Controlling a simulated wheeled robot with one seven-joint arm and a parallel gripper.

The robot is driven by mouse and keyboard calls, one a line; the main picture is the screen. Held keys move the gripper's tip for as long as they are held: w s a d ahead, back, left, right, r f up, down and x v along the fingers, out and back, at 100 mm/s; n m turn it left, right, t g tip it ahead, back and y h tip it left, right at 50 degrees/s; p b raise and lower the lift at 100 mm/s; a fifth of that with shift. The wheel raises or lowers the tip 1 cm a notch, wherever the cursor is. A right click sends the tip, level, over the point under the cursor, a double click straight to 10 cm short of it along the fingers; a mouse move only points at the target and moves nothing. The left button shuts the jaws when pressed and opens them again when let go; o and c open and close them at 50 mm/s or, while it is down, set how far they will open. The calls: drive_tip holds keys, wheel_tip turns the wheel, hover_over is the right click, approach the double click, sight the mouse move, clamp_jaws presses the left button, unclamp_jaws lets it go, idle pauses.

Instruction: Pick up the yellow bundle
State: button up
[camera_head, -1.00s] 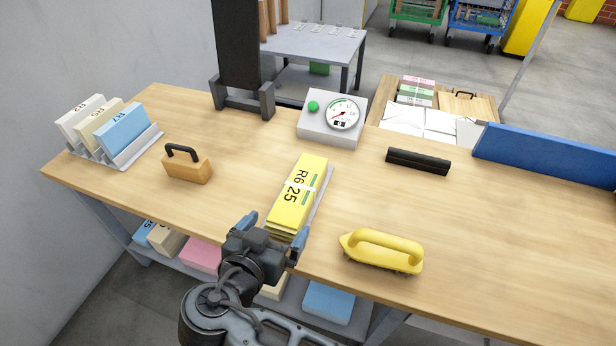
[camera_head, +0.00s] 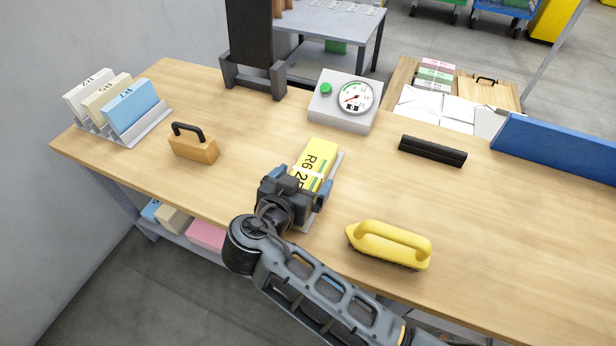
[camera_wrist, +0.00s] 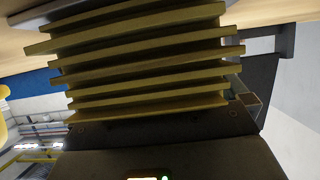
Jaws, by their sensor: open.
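The yellow bundle (camera_head: 318,163) lies on a thin grey plate on the wooden table, marked "R6 25" with a pale band across it. In the wrist view the edges of its stacked layers (camera_wrist: 145,60) fill the upper middle, very close to the camera. My gripper (camera_head: 317,182) is at the near end of the bundle, with its blue-tipped fingers open, one on each side. The gripper body hides the near part of the bundle. I cannot tell whether the fingers touch it.
A yellow-handled brush (camera_head: 390,243) stands to the right of my gripper. A wooden block with a black handle (camera_head: 194,146) is at left. A dial scale (camera_head: 343,100) is behind the bundle, a black bar (camera_head: 432,151) at right, and a rack with bundles (camera_head: 150,124) at far left.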

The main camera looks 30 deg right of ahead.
drive_tip(key=shift+w, duration=0.1)
drive_tip(key=shift+c, duration=0.2)
drive_tip(key=shift+r, duration=0.1)
drive_tip(key=c, duration=1.5)
